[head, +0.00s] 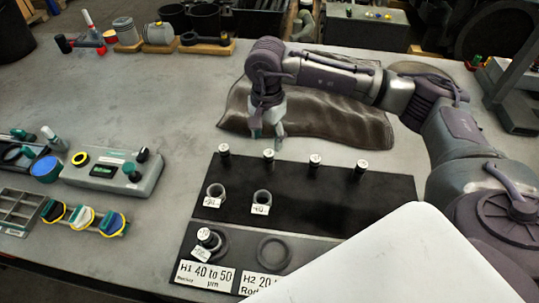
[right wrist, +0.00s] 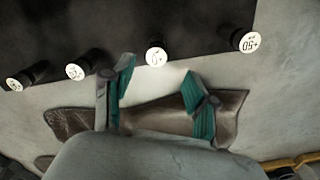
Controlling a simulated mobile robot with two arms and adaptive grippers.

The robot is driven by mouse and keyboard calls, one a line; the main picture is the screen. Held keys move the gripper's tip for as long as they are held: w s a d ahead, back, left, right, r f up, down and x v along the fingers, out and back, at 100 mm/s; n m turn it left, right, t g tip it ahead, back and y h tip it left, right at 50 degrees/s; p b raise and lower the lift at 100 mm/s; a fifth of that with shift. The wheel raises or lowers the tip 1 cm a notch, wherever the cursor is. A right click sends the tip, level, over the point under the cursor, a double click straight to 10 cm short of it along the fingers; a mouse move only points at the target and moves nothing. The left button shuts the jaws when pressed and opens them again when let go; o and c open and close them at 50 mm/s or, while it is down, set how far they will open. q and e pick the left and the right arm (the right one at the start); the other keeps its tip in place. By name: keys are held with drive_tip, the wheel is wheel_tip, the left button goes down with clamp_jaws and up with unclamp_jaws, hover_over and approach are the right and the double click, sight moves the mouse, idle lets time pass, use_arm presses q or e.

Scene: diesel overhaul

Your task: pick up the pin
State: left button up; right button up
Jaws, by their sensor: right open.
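Several dark pins with white labelled tops stand in a row along the far edge of a black board (head: 330,195). In the head view they include the leftmost pin (head: 224,150), a second pin (head: 268,156), a third pin (head: 315,161) and the rightmost pin (head: 361,168). My right gripper (head: 268,134) is open and empty, just beyond and above the second pin. In the right wrist view, one pin (right wrist: 156,56) shows between the green-padded fingertips (right wrist: 158,72), apparently not touched. My left gripper is not in view.
Two tagged bushings (head: 215,194) (head: 262,200) stand on the board. Nearer is a panel labelled H1 (head: 205,274) and H2, with a tagged pin (head: 208,239) at H1. A brown cloth (head: 340,124) lies behind. A grey device (head: 112,172) stands left. A white surface (head: 410,260) blocks the near right.

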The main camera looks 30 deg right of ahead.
sight(268, 152)
wheel_tip(268, 152, down, 4)
drive_tip(key=shift+f+p, duration=0.2)
drive_tip(key=shift+p, duration=0.2)
drive_tip(key=shift+f+p, duration=0.25)
drive_tip(key=shift+p, duration=0.05)
drive_tip(key=f, duration=0.1)
drive_tip(key=f+p, duration=0.1)
drive_tip(key=f, duration=0.1)
drive_tip(key=f+p, duration=0.1)
drive_tip(key=shift+s+f, duration=0.15)
drive_tip(key=shift+s, duration=0.25)
drive_tip(key=shift+w+f, duration=0.1)
drive_tip(key=shift+f, duration=0.1)
clamp_jaws()
